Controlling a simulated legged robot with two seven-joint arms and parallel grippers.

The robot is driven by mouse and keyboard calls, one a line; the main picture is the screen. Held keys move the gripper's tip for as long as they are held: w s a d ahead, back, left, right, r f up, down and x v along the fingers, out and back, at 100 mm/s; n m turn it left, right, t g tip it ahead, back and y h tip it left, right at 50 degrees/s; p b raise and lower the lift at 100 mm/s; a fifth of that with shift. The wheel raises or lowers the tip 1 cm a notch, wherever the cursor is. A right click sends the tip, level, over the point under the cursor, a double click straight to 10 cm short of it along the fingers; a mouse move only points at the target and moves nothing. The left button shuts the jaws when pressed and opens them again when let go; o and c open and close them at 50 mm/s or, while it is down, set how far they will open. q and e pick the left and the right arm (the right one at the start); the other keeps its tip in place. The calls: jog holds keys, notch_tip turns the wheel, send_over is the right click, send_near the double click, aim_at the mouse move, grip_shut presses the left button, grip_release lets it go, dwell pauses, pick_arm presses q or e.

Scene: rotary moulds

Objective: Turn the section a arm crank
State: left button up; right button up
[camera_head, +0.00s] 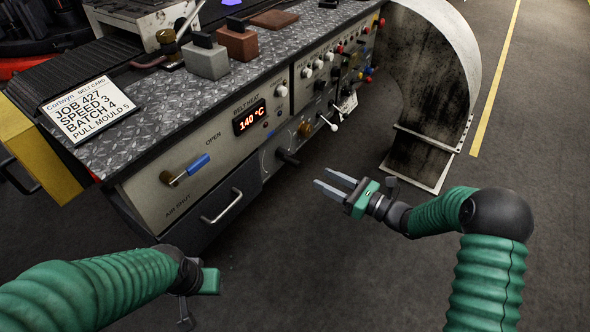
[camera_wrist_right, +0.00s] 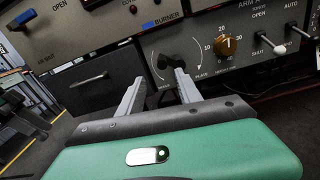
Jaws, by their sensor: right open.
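A black crank-like handle (camera_head: 287,157) sticks out low on the front panel in the head view. I take it for the section a arm crank, but no label naming it can be read. In the right wrist view a dark crank (camera_wrist_right: 164,63) shows on the panel beyond the fingers, beside a curved printed scale. My right gripper (camera_head: 321,177) is open and empty. Its grey fingers point at the panel, apart from the crank and to its lower right in the head view. My left gripper (camera_head: 208,281) is at the lower left, its fingers mostly hidden.
A brass dial (camera_wrist_right: 226,45) and toggle switches sit right of the crank. A blue-tipped lever (camera_head: 198,164) and a drawer handle (camera_head: 222,206) are on the left of the cabinet. A curved metal duct (camera_head: 425,100) stands at the right. The floor between is clear.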

aim_at(296, 164)
jog(key=b+x, duration=0.1)
jog(key=x, duration=0.2)
jog(key=b+x, duration=0.1)
jog(key=x, duration=0.2)
jog(key=b+x, duration=0.1)
jog(key=x, duration=0.3)
jog(key=shift+w+d+f, duration=0.1)
jog(key=shift+w+f, duration=0.15)
jog(key=shift+w, duration=0.1)
jog(key=shift+w+a+r, duration=0.1)
jog(key=shift+w+a, duration=0.05)
jog(key=shift+a, duration=0.4)
jog(key=shift+d, duration=0.3)
jog(key=c, duration=0.5)
grip_shut()
